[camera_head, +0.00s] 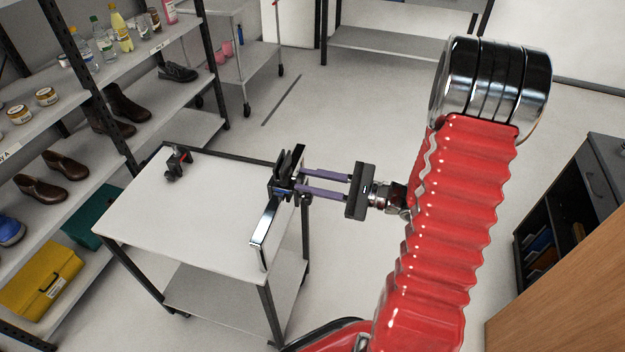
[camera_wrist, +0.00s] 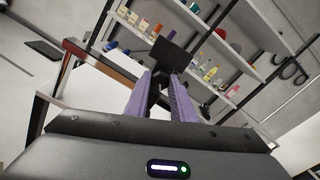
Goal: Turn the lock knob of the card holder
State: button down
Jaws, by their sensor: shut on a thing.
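The card holder (camera_head: 281,186) is a dark, upright mechanism at the right edge of a white-topped trolley, with a little blue on it. In the wrist view a dark square plate (camera_wrist: 169,55) of it stands just beyond my fingertips. My gripper (camera_head: 302,180) reaches it from the right with two long purple fingers, roughly level. In the wrist view the fingers (camera_wrist: 153,86) close in on a small dark part in front of the plate, apparently the lock knob. The fingertips mostly hide the knob, and its turn angle cannot be read.
The trolley top (camera_head: 190,215) is mostly bare. A small black device with red (camera_head: 178,162) stands at its far left corner. A shiny metal bar (camera_head: 265,237) runs along its right edge. Shelves with shoes and bottles (camera_head: 120,120) stand left; a dark cabinet (camera_head: 575,205) stands right.

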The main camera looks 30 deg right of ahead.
jog(key=shift+n, duration=0.7)
dwell(4.5)
jog(key=c, duration=1.5)
grip_release()
jog(key=v, duration=1.3)
jog(key=shift+s+d+f, duration=0.1)
jog(key=shift+s+d, duration=0.2)
